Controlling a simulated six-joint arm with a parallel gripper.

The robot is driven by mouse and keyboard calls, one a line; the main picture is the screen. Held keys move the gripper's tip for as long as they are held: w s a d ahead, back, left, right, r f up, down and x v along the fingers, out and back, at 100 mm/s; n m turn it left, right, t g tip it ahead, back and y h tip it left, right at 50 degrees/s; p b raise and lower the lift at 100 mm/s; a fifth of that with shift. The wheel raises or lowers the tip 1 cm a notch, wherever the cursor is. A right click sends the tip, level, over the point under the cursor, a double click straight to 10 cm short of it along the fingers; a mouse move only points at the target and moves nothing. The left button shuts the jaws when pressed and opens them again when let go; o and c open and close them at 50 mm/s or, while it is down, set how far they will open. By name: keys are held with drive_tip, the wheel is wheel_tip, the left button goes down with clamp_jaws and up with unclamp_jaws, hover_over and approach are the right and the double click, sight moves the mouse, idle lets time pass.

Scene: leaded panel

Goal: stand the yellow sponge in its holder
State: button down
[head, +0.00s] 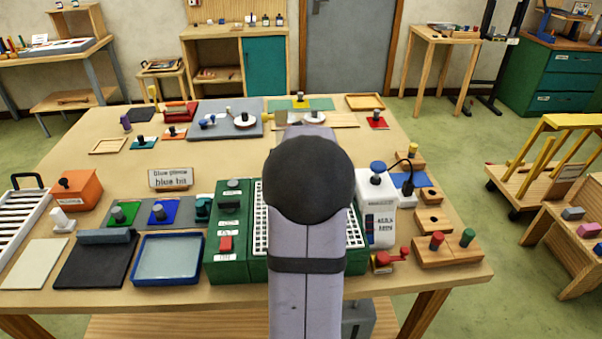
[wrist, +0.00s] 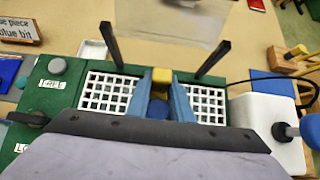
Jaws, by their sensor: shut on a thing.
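The yellow sponge (wrist: 161,76) shows as a small yellow block between the fingertips of my gripper (wrist: 160,82) in the wrist view. The two blue fingers are shut on it. It is over the middle of the green machine (wrist: 66,73), between two white grids (wrist: 104,93). A round blue piece (wrist: 157,109) shows just nearer to me, between the fingers. I cannot make out the sponge's holder, and cannot tell whether the sponge touches anything below. In the head view my arm hides the gripper and the sponge.
A white bottle-like unit (head: 381,215) stands right of the machine. A blue tray (head: 167,259) lies left of it. Bare tabletop (head: 225,160) shows beyond.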

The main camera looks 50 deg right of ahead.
drive_tip(key=shift+r+p, duration=1.45)
drive_tip(key=shift+p, duration=0.3)
drive_tip(key=shift+p, duration=0.3)
idle(1.1)
drive_tip(key=shift+f+b, duration=1.45)
drive_tip(key=shift+f, duration=0.1)
drive_tip(key=c, duration=1.5)
unclamp_jaws()
drive_tip(key=p+v, duration=0.2)
drive_tip(key=v, duration=0.4)
drive_tip(key=shift+r, duration=0.1)
drive_tip(key=shift+s+a+r+p, duration=0.35)
drive_tip(key=shift+a+r, duration=0.05)
